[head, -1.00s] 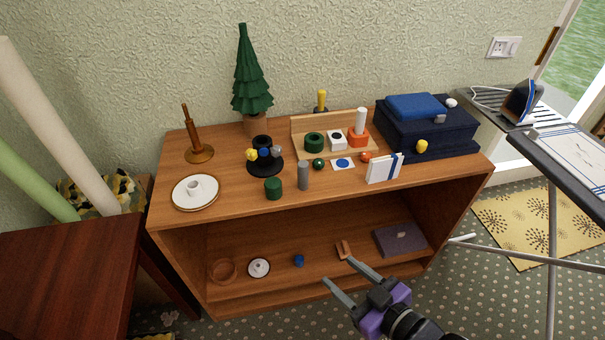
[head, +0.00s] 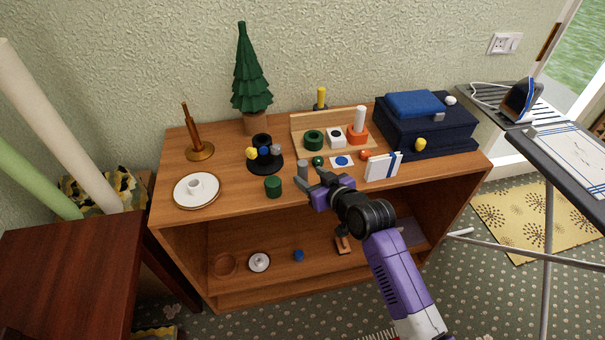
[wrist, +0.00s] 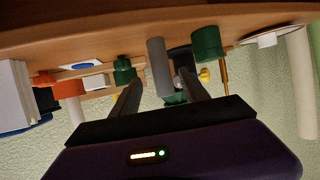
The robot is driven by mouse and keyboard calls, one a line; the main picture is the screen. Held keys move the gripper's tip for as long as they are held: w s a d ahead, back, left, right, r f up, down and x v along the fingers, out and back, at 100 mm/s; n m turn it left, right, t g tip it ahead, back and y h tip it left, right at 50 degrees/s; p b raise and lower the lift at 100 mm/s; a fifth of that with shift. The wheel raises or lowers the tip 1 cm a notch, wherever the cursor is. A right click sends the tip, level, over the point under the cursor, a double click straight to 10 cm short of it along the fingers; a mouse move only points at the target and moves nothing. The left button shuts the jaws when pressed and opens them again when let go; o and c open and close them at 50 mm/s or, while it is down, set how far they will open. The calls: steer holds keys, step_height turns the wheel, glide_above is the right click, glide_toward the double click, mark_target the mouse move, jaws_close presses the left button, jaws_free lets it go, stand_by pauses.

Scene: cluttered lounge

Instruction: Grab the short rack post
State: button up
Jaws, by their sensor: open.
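A plain grey cylinder (head: 302,168), which looks like the short rack post, stands upright near the front edge of the wooden cabinet top. Its lower part is partly hidden by my gripper in the head view. In the wrist view, where the scene appears upside down, the grey post (wrist: 158,66) shows between the lines of my two fingers. My gripper (head: 313,182) is open and empty, reaching in from the front right at the cabinet's front edge, close to the post. In the wrist view my gripper (wrist: 160,95) has its fingers apart; I cannot tell whether they touch the post.
A dark green cylinder (head: 273,187) stands just left of the post. White books (head: 383,167) stand to the right. A black stand (head: 264,163) is back left. The cabinet's front edge lies beneath my gripper.

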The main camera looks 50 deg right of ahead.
mark_target(305, 175)
steer(key=shift+x, duration=2.55)
steer(key=shift+a+f, duration=0.1)
steer(key=shift+a, duration=0.1)
jaws_close()
